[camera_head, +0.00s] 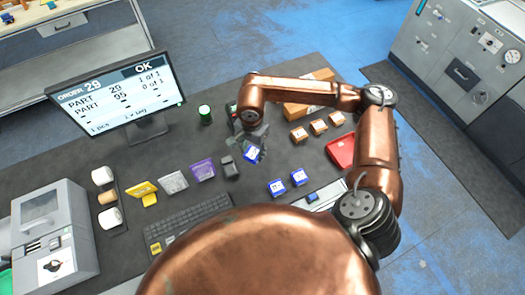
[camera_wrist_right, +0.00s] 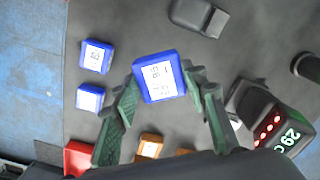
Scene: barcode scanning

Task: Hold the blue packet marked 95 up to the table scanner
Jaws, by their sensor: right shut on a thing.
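My right gripper (camera_head: 254,146) is shut on a blue packet (camera_head: 252,155) with a white label, held above the dark table. In the right wrist view the packet (camera_wrist_right: 158,78) sits at the tips of my green-grey fingers (camera_wrist_right: 165,92), its label facing the camera; the small print looks like 95 but is hard to read. A dark device with red lights and a green 29 display (camera_wrist_right: 270,125), apparently the table scanner, stands right of the gripper in that view. It is mostly hidden behind my gripper in the head view (camera_head: 232,109). My left gripper is not in view.
Two blue packets (camera_head: 276,188) (camera_head: 299,177) lie right of the gripper. Orange boxes (camera_head: 299,135) and a red tray (camera_head: 341,151) are farther right. A small dark device (camera_head: 229,166), keyboard (camera_head: 190,222) and monitor (camera_head: 115,95) reading order 29, OK, are left.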

